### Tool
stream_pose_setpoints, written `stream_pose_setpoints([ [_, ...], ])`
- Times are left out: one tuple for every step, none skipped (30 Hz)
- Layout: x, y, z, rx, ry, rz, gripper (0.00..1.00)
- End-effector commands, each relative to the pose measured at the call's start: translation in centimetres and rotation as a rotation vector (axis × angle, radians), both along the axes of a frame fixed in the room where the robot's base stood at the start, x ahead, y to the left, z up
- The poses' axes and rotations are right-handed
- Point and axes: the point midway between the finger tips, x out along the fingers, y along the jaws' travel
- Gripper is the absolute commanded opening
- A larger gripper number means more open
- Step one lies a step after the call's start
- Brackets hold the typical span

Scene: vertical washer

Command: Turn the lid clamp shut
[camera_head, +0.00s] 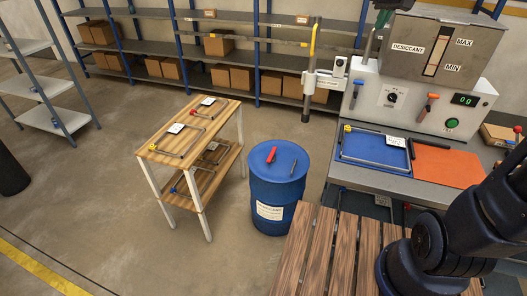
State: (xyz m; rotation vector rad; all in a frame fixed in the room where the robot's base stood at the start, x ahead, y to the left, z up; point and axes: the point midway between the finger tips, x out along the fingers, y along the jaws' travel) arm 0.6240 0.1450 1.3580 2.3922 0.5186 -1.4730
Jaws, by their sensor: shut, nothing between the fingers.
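I cannot tell for sure which part is the lid clamp. A metal hopper labelled DESICCANT (393,58), with a MAX/MIN sight window, stands on the bench at upper right. A dark part (385,12) shows at its top left, cut by the frame edge. A blue drum (277,205) stands in the middle, with a small red part (271,154) and a dark rod on top. My gripper is out of view; only my dark arm shows at lower right.
A two-tier wooden rack (205,128) holding metal rods stands left of the drum. The bench carries a blue tray (371,163) and an orange mat (448,166). A slatted wooden surface (315,255) fills the front.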

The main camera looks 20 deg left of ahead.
Motion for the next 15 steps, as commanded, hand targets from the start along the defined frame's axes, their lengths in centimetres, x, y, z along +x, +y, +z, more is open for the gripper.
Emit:
stream_pose_setpoints([
  [1.0,1.6,0.2,0.004,0.000,0.024,0.00],
  [1.5,2.4,0.2,0.007,0.001,0.037,0.00],
  [2.2,3.6,0.4,0.010,-0.001,0.053,0.00],
  [2.7,4.4,0.5,0.013,-0.001,0.066,0.00],
  [3.1,5.4,0.6,0.016,-0.002,0.080,0.00],
  [3.8,6.5,0.7,0.021,-0.002,0.096,0.00],
  [4.2,7.4,0.8,0.024,-0.002,0.108,0.00],
  [4.7,8.3,0.8,0.028,-0.002,0.120,0.00],
  [5.2,9.4,0.8,0.033,-0.001,0.137,0.00],
  [5.6,10.4,0.9,0.037,-0.002,0.149,0.00],
  [6.0,11.2,0.8,0.041,-0.001,0.161,0.00],
  [6.6,12.4,0.8,0.046,-0.001,0.177,0.00],
  [7.0,13.2,0.7,0.049,0.001,0.188,0.00],
  [7.4,14.1,0.7,0.054,0.001,0.200,0.00],
  [7.8,15.3,0.5,0.057,0.004,0.216,0.00],
])
